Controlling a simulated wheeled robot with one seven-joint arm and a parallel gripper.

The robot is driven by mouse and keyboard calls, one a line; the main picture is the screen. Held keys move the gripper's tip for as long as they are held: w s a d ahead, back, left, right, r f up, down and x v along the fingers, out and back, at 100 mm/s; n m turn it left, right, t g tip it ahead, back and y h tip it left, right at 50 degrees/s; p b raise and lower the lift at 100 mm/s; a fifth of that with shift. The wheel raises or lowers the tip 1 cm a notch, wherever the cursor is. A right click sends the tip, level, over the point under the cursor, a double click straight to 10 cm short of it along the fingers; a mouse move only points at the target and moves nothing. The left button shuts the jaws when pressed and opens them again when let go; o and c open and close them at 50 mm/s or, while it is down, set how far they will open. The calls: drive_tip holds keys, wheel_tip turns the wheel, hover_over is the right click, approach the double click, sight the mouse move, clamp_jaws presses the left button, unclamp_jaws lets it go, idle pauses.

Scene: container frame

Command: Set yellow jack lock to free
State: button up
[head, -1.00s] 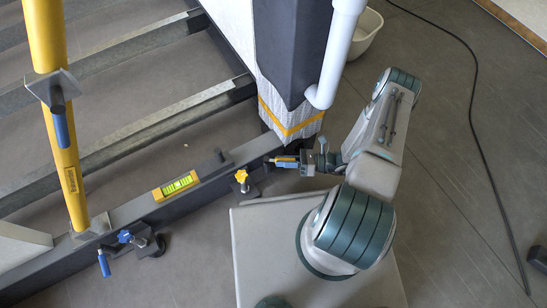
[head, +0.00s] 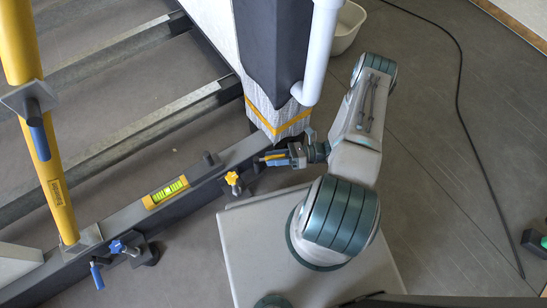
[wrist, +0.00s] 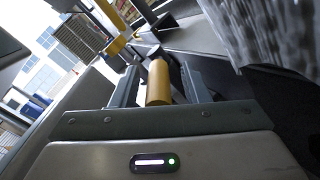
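The yellow jack lock (head: 232,178), a small knobbed piece, stands at the dark beam's edge, left of the corner post. In the wrist view a yellow part (wrist: 116,46), probably this lock, shows beyond my left finger. My gripper (head: 268,159) is low beside the post's foot, right of the lock and apart from it. In the wrist view a yellow cylindrical handle (wrist: 159,83) lies between its fingers, with gaps visible on both sides. The gripper looks open around the handle. I cannot see the lock's setting.
A blue jack lock (head: 117,246) and blue handle (head: 97,275) are farther left along the beam (head: 190,197). The wrapped post (head: 277,117) and white pipe (head: 318,60) stand close above my gripper.

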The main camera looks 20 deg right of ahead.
drive_tip(key=s+d+p, duration=0.2)
drive_tip(key=d, duration=1.1)
drive_tip(key=shift+d, duration=0.35)
